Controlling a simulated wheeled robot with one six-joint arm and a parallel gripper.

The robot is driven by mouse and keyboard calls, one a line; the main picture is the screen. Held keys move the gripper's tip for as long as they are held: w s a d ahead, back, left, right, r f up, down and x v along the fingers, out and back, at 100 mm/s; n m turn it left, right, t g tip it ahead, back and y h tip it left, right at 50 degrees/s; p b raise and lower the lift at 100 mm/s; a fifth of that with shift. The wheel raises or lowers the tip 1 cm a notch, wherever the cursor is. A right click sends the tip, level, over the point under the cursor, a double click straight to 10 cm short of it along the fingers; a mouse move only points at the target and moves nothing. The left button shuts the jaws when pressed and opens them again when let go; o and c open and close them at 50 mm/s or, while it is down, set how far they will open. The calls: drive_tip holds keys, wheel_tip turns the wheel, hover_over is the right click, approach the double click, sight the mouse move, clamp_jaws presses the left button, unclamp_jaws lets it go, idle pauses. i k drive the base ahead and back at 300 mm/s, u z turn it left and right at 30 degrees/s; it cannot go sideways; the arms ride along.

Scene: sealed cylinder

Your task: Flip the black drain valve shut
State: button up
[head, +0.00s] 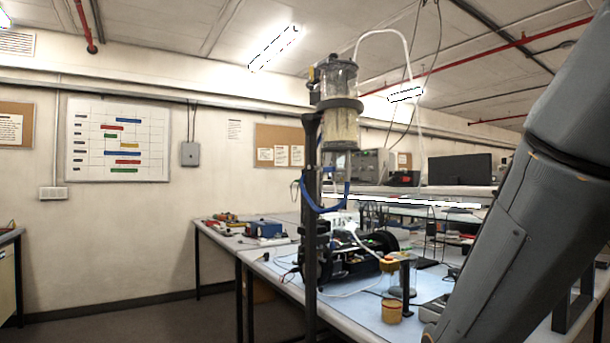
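A clear cylinder (343,128) with cloudy, yellowish contents stands upright, held by a dark ring on a black post (311,190) at the table's near edge.
A long light-blue table (352,308) carries a black cylindrical machine (345,262), a yellowish cup (392,311) and cables. A white hose (383,32) arches from the cylinder's top to the right. A dark monitor (459,170) stands behind. Floor is clear at left.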

sight(310, 168)
drive_tip(key=z, duration=0.05)
drive_tip(key=k, duration=0.2)
drive_tip(key=u, duration=1.7)
drive_tip(key=i, duration=1)
drive_tip(key=z, duration=1.75)
